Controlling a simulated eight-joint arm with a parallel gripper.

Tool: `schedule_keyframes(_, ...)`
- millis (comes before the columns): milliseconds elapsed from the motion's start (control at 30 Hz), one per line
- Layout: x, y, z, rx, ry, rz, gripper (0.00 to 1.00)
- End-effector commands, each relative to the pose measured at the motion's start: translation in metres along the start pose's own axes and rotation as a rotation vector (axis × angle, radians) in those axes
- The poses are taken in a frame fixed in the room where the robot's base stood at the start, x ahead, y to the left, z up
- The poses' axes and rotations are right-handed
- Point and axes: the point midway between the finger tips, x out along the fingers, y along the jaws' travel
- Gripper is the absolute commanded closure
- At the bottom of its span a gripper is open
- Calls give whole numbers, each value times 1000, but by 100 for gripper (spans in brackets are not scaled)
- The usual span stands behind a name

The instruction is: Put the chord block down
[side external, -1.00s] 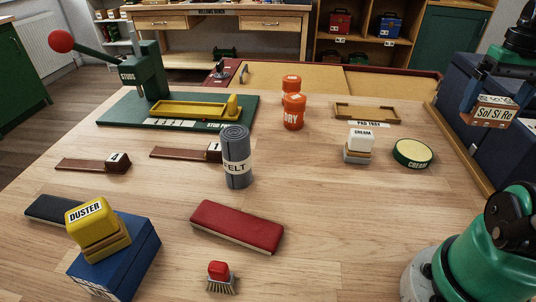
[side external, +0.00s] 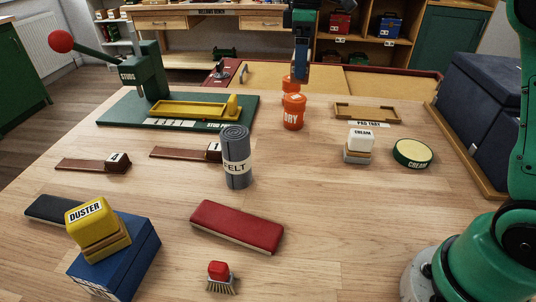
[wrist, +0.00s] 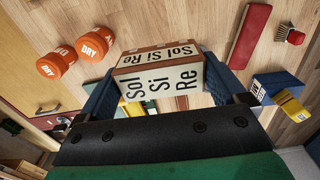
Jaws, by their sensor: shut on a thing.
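The chord block (wrist: 162,82) is a wood-and-white block labelled "Sol Si Re". My gripper (wrist: 163,72) has its blue fingers shut on the block's two ends in the wrist view. In the side view my gripper (side external: 302,72) is raised at the far side of the table, above and behind the orange DRY pots. The block cannot be made out there; the fingers seem to hide it.
Two orange pots (side external: 294,113) stand near the gripper, with a pad tray (side external: 366,112) to their right. The green press base (side external: 110,112) is left. A grey felt roll (side external: 237,160) stands mid-table. Bare wood (side external: 330,190) lies right of the roll.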

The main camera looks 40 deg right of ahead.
Motion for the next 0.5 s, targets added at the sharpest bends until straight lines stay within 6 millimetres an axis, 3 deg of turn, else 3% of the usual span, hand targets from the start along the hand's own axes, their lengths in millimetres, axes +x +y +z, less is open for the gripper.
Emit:
schedule_keyframes(167,15,-5,-13,-53,0,0,62)
schedule_keyframes(500,96,-5,-12,-49,0,0,62)
